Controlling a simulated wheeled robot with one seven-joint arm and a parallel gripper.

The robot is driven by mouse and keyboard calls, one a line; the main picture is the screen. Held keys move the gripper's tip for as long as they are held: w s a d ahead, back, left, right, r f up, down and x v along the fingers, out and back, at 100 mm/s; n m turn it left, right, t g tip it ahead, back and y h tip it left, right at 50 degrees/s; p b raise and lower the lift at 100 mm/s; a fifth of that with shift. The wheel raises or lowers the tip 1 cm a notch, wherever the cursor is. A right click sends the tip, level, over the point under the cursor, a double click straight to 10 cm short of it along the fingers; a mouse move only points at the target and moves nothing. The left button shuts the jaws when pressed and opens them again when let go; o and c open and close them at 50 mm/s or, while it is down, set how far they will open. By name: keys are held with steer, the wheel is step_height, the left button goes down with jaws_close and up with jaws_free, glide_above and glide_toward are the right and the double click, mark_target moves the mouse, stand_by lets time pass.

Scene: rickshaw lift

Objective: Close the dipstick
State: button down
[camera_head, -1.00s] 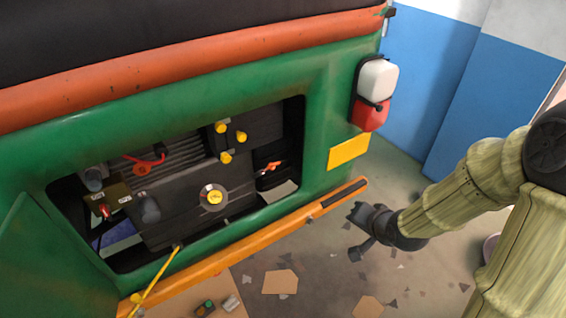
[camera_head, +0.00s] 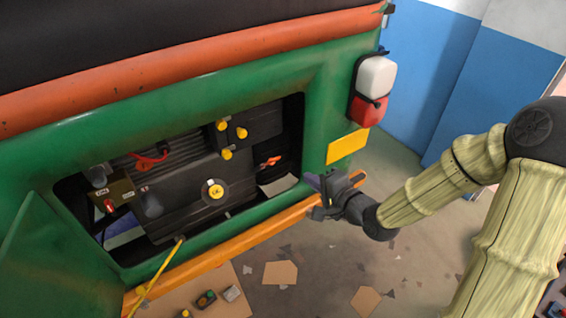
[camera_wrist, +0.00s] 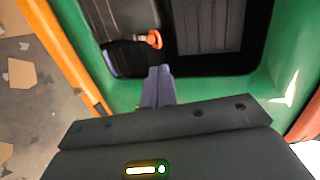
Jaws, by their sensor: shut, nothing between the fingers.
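An orange looped handle (camera_head: 270,162), which looks like the dipstick's, sits at the right side of the open engine bay (camera_head: 299,130). It also shows in the wrist view (camera_wrist: 149,40), ahead of and slightly left of my fingertips. I cannot tell how far it is pulled out. My gripper (camera_head: 314,183) is outside the bay, near its lower right corner, in front of the orange bumper. In the wrist view my gripper's fingers (camera_wrist: 158,72) are together, with nothing held, pointing at the bay opening. They are apart from the handle.
The green body panel (camera_head: 326,130) frames the bay. The orange bumper (camera_head: 240,239) runs below it, and a yellow rod (camera_head: 160,272) leans at its left. A yellow plate (camera_head: 347,146) and a red-white lamp (camera_head: 371,90) are at the right. The floor to the right is mostly open.

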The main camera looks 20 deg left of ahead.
mark_target(277, 159)
steer(key=p+x, duration=0.3)
steer(key=x, duration=0.9)
steer(key=shift+w+a+p, duration=0.1)
steer(key=shift+a+p, duration=0.15)
steer(key=shift+p, duration=0.1)
steer(key=shift+f, duration=0.1)
